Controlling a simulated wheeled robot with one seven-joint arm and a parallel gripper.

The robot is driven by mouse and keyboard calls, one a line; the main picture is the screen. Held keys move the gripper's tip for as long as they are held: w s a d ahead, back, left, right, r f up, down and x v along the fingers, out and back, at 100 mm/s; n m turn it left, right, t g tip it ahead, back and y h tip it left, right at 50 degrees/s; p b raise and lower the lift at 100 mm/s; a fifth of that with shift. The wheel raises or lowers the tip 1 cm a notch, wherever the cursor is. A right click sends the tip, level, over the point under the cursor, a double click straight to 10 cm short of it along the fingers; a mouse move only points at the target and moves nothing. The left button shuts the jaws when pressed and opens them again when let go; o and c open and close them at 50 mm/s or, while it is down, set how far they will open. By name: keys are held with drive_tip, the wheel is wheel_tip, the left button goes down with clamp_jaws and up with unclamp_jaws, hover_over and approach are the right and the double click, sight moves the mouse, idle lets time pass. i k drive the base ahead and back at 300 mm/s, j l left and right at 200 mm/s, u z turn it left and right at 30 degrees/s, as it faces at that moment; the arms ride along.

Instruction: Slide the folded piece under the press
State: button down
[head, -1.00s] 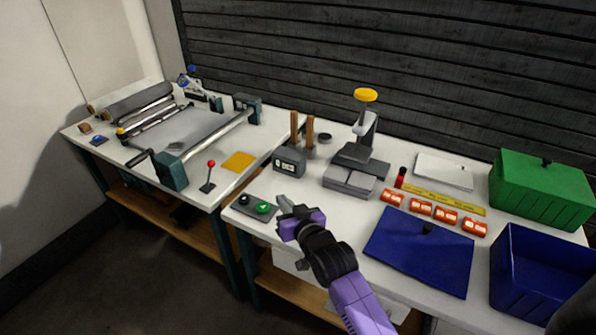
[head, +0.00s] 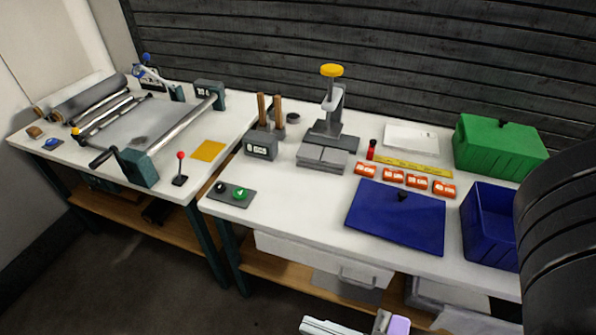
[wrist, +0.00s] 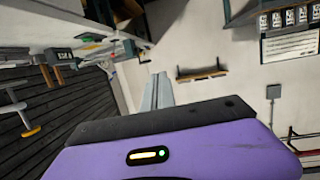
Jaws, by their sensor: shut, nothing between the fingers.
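The press (head: 331,110) stands on the right-hand table, with a yellow knob on top and a grey block base. It seems to show at the left of the wrist view too (wrist: 15,108). I cannot pick out the folded piece for certain; a flat orange-yellow square (head: 208,151) lies on the left-hand table, and a white sheet (head: 410,138) lies right of the press. My gripper (wrist: 160,80) is shut and empty in the wrist view, away from the tabletop. In the head view only part of its purple and grey body shows at the bottom edge.
A button box (head: 231,195) sits at the front left of the right-hand table. Orange blocks (head: 393,176), a yellow ruler (head: 412,167), a blue lid (head: 397,218), a green bin (head: 499,147) and a blue bin (head: 488,225) crowd the right. A roller machine (head: 140,168) fills the left-hand table.

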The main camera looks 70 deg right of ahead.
sight(333, 161)
drive_tip(key=i+j+z, duration=0.45)
drive_tip(key=z, duration=2.25)
